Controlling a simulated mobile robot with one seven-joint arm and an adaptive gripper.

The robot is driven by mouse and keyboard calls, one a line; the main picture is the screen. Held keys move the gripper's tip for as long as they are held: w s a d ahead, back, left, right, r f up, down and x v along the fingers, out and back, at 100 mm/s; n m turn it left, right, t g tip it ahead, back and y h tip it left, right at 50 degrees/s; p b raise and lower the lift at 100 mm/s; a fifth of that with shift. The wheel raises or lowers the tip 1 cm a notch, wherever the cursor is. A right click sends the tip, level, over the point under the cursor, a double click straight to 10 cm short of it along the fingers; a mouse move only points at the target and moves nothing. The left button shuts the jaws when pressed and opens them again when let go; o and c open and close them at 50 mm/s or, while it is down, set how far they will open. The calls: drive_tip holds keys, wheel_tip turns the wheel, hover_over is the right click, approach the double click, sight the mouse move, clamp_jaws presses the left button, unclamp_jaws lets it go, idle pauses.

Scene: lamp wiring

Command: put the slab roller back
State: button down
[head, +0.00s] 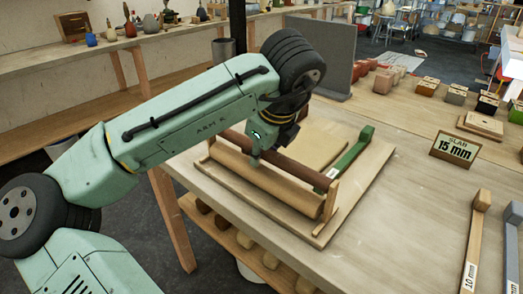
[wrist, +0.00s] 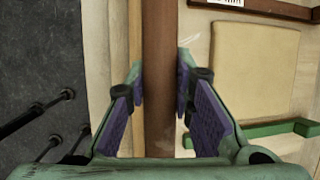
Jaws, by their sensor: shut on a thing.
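The slab roller, with a pale tan cylinder (head: 265,185) and a dark brown bar (head: 302,173) between wooden end pieces, stands on a wooden board (head: 375,168). My gripper (head: 262,153) reaches down to the brown bar. In the wrist view the fingers of my gripper (wrist: 160,75) are shut on that bar (wrist: 159,110), one on each side. A flat tan slab (head: 318,140) lies on the board behind the bar; it also shows in the wrist view (wrist: 255,65). A green strip (head: 352,150) lies along the board's right side. My arm hides part of the roller.
A stick labelled 10 mm (head: 474,240) and another stick (head: 512,240) lie at the right. A grey upright panel (head: 325,55) stands behind. The table's front left edge is close to the board.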

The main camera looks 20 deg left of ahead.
drive_tip(key=c, duration=1.9)
unclamp_jaws()
drive_tip(key=shift+f, duration=0.15)
drive_tip(key=o, duration=0.5)
drive_tip(key=v, duration=1.2)
drive_tip(key=shift+r+b, duration=0.2)
drive_tip(key=shift+b, duration=0.15)
drive_tip(key=shift+d, duration=0.1)
